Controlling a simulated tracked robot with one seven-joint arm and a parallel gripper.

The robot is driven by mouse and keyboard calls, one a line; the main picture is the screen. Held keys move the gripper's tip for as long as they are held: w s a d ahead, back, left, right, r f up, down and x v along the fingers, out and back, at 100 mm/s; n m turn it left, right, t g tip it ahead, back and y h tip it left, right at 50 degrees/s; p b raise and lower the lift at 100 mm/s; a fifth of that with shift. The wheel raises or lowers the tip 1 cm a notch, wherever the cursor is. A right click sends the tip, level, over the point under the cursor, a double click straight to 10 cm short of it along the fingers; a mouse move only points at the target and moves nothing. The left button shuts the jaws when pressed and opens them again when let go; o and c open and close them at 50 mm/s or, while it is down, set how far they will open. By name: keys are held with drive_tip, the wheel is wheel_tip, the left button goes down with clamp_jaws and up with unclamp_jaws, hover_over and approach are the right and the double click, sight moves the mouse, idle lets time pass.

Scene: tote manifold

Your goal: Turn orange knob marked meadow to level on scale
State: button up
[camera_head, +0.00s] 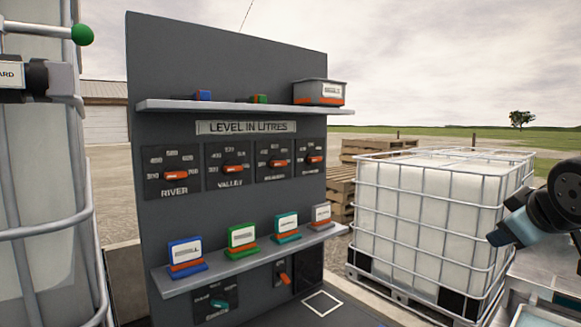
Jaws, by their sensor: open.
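A dark grey panel (230,60) stands upright with the sign "LEVEL IN LITRES" (246,127). Below the sign is a row of orange bar knobs on black scale plates. From the left they are the river knob (176,175), the valley knob (234,168), a third knob (279,162) and a fourth knob (314,159). All four bars lie roughly level. The labels under the third and fourth are too small to read surely, so I cannot tell which is meadow. Part of my arm shows at the right edge, well away from the panel. No gripper fingers show.
A lower shelf (215,276) holds blue, green, teal and grey card holders. An upper shelf (225,107) carries small items and a grey bin (319,92). More controls sit below. Caged white totes (435,205) stand right of the panel; another tote (40,170) is close left.

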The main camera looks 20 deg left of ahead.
drive_tip(key=w+a+r+n+t+y, duration=0.2)
drive_tip(key=w+a+r+n+y, duration=0.2)
drive_tip(key=w+a+n, duration=0.5)
drive_tip(key=n+g+y, duration=0.5)
drive_tip(key=n+y, duration=0.5)
drive_tip(key=n, duration=0.3)
approach(280, 164)
drive_tip(key=x, duration=0.8)
drive_tip(key=shift+w+a, duration=0.15)
drive_tip(key=shift+a, duration=0.05)
drive_tip(key=shift+c, duration=0.4)
